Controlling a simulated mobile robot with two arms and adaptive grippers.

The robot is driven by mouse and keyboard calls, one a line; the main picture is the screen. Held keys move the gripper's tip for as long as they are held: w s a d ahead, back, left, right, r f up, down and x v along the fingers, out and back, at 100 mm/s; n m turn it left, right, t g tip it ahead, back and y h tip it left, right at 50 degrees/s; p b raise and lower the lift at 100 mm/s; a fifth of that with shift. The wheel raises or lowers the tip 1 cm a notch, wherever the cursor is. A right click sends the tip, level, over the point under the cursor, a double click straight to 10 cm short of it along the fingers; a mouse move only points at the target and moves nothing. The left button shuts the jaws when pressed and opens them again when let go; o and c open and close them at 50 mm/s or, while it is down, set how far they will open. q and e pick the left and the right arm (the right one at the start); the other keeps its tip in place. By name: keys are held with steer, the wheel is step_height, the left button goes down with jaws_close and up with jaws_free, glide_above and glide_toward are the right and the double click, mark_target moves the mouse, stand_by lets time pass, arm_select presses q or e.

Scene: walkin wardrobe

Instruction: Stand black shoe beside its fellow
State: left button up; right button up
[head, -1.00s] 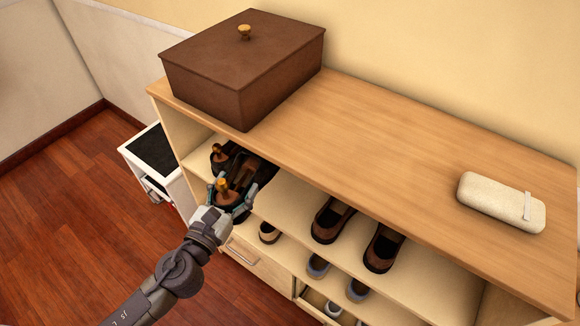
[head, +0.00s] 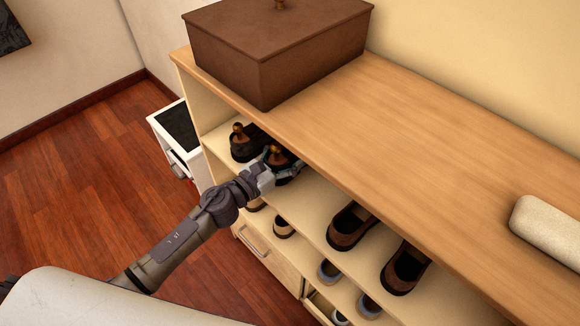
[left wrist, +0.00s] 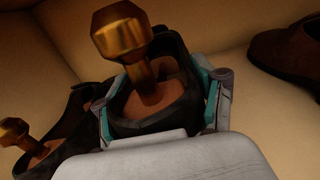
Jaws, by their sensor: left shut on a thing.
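The black shoe (head: 287,174) is on the upper shelf at its left end, with a brass-knobbed shoe tree in it. My left gripper (head: 272,170) is shut on this shoe at its heel end. In the left wrist view the fingers (left wrist: 160,98) lie on both sides of the shoe (left wrist: 150,120), and the brass knob rises between them. Its fellow (head: 245,147), also black with a brass knob, stands just to the left; it also shows in the left wrist view (left wrist: 62,135). The toes are hidden under the top board. My right gripper is not in view.
A wooden shoe cabinet (head: 400,130) holds a brown box (head: 270,60) and a pale case (head: 548,232) on top. Brown shoes (head: 350,226) stand to the right on the same shelf. Grey shoes (head: 329,271) are lower. A white unit (head: 180,140) stands left.

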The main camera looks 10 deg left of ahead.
arm_select(q)
step_height(320, 180, down, 3)
steer(key=shift+f+b, duration=0.1)
steer(key=shift+b, duration=0.55)
steer(key=shift+f, duration=0.2)
steer(key=o, duration=1.5)
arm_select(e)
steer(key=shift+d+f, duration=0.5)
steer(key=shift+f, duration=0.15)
arm_select(q)
steer(key=shift+f, duration=0.1)
steer(key=shift+s+a+f, duration=0.1)
steer(key=shift+s+a, duration=0.2)
steer(key=shift+s, duration=0.15)
steer(key=b+v, duration=0.2)
steer(key=v, duration=0.9)
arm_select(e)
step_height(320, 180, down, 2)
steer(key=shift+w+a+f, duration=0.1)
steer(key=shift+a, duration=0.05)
